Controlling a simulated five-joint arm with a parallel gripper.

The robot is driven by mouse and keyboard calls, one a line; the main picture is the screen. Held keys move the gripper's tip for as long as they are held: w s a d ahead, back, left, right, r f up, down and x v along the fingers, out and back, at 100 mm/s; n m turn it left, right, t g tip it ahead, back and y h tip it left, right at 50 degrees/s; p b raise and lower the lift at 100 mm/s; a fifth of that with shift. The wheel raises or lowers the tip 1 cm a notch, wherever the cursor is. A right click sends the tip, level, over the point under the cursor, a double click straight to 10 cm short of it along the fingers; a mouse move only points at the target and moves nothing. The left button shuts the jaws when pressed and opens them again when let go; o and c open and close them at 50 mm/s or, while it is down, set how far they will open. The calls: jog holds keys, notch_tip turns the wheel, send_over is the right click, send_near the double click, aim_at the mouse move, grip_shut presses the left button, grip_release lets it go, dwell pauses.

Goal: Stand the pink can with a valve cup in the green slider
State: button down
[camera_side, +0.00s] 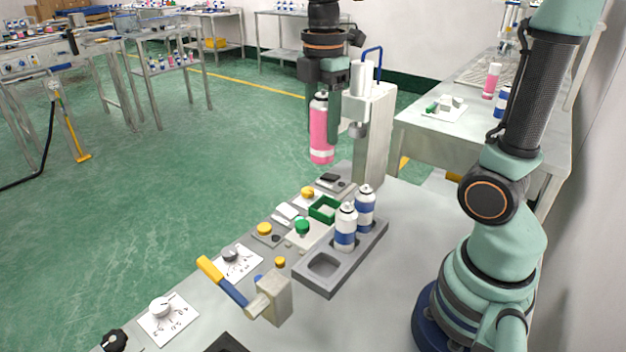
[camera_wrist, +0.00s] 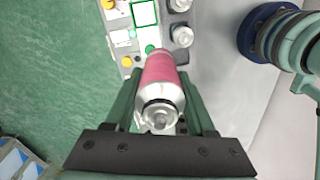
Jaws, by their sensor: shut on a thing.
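My gripper (camera_side: 326,98) is shut on the pink can (camera_side: 320,138) and holds it upright in the air above the bench. In the wrist view the can (camera_wrist: 160,72) sits between my two fingers (camera_wrist: 165,100), and its silver top with a valve cup (camera_wrist: 160,116) faces the camera. The green slider (camera_side: 323,209) is a square green frame low on the bench, below the can and apart from it. The slider (camera_wrist: 145,13) also shows at the top of the wrist view. It looks empty.
A grey tray (camera_side: 312,284) holds two blue-and-white cans (camera_side: 345,228) and an empty pocket. A white press column (camera_side: 374,130) stands just right of the held can. A green button (camera_side: 302,227), yellow knobs and a yellow-and-blue lever (camera_side: 222,282) are on the bench.

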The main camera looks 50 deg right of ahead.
jog(key=w+d+m, duration=0.3)
jog(key=d+m, duration=0.1)
jog(key=d, duration=0.3)
send_near(316, 220)
jog(key=d+r, duration=0.3)
jog(key=shift+s+f, duration=0.2)
jog(key=shift+f, duration=1.2)
jog(key=shift+s+f, duration=0.15)
jog(key=shift+f, duration=1.25)
jog(key=shift+f, duration=0.15)
jog(key=shift+c, duration=1.2)
grip_release()
